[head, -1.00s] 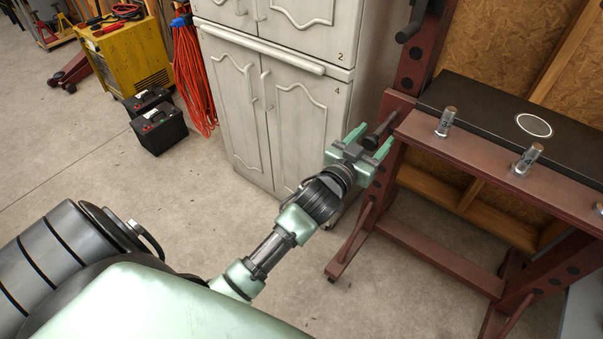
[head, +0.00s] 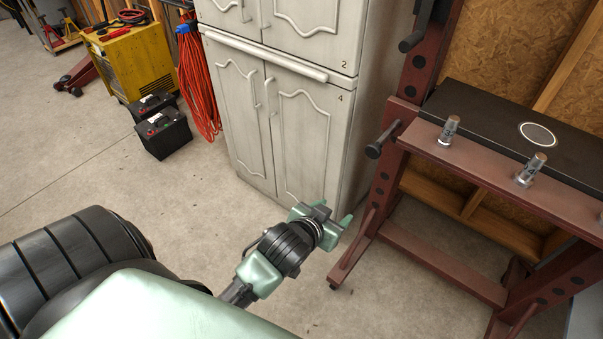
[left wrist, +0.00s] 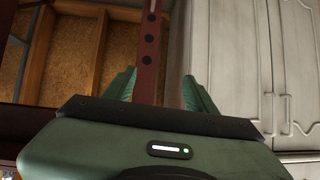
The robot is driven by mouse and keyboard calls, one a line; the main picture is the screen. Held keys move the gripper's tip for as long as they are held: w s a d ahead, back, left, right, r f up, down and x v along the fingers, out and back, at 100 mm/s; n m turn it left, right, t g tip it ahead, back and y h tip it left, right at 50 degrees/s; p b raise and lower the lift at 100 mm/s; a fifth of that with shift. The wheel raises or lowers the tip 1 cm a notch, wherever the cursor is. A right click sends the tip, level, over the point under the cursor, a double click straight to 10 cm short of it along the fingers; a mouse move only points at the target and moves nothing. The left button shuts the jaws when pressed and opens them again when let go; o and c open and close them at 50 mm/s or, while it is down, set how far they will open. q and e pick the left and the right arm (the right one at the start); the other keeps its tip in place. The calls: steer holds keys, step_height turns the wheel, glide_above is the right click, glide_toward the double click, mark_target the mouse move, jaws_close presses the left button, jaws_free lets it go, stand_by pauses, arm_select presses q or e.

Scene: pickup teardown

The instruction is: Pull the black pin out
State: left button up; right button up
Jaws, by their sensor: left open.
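The black pin (head: 383,140) sticks out to the left from the upright of the dark red press frame (head: 408,90), level with its bed. Its round end faces me and nothing touches it. My left gripper (head: 336,212) is open and empty, below and to the left of the pin and apart from it. In the left wrist view the open fingers (left wrist: 160,88) stand either side of the red upright (left wrist: 148,50) with its holes, seen behind them. The pin cannot be made out in that view. My right gripper is not in view.
Another black bar (head: 412,40) juts from the upright higher up. Silver numbered pegs (head: 448,130) stand on the press ledge beside a black plate (head: 500,118). A white cabinet (head: 300,130) stands behind my gripper. Black batteries (head: 163,133) sit on the floor; the floor in front is clear.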

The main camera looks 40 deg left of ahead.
arm_select(q)
steer(key=s+d+f+m+g+p, duration=0.1)
steer(key=s+f+g+p, duration=0.1)
steer(key=s+f+g, duration=0.4)
steer(key=s+f, duration=0.4)
steer(key=s, duration=0.4)
steer(key=shift+s+d+f+g+h, duration=0.15)
steer(key=shift+d+g+h, duration=0.1)
steer(key=shift+g+h, duration=0.05)
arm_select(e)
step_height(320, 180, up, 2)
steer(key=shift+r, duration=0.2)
